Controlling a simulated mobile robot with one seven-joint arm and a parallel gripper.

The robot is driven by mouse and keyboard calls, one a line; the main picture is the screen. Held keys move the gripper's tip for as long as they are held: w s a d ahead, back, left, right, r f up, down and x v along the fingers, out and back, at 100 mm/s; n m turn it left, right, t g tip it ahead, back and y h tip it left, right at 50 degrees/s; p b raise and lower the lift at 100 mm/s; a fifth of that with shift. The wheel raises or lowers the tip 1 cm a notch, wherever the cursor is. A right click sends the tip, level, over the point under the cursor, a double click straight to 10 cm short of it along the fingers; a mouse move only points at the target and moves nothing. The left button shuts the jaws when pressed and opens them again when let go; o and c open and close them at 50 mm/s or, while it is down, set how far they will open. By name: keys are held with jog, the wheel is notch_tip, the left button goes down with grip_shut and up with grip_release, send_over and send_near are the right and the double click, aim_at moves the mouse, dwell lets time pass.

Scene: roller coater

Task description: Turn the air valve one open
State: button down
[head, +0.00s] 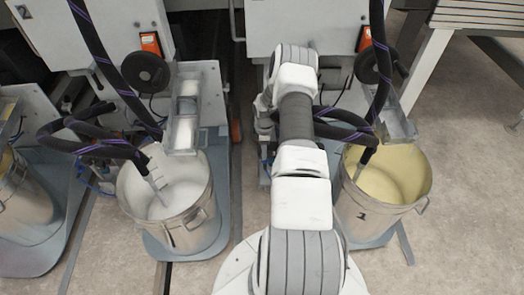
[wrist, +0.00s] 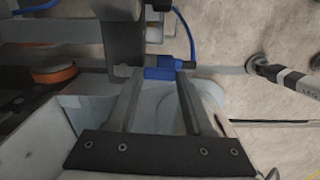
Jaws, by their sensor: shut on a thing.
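In the wrist view my gripper (wrist: 156,76) reaches up the picture, its two fingers on either side of a small blue part (wrist: 160,73), which looks like the air valve's handle. The fingers are shut on it. A blue hose (wrist: 186,32) curves down close to the right of it. How far the handle is turned cannot be told. In the head view my arm hides the gripper and the valve.
A metal bucket marked 1 (head: 412,205) with yellow liquid stands right of my arm. Another bucket (head: 190,237) with white liquid stands to the left. Dark hoses (head: 110,60) hang above the buckets. Open floor (head: 470,190) lies at the right.

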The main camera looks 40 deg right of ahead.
jog(key=shift+s+d+n, duration=0.1)
jog(key=shift+s+n, duration=0.05)
jog(key=shift+n, duration=0.15)
jog(key=shift+c, duration=1.4)
grip_release()
notch_tip(320, 180, up, 17)
jog(key=p, duration=0.5)
jog(key=shift+r+p, duration=0.15)
jog(key=shift+p, duration=0.2)
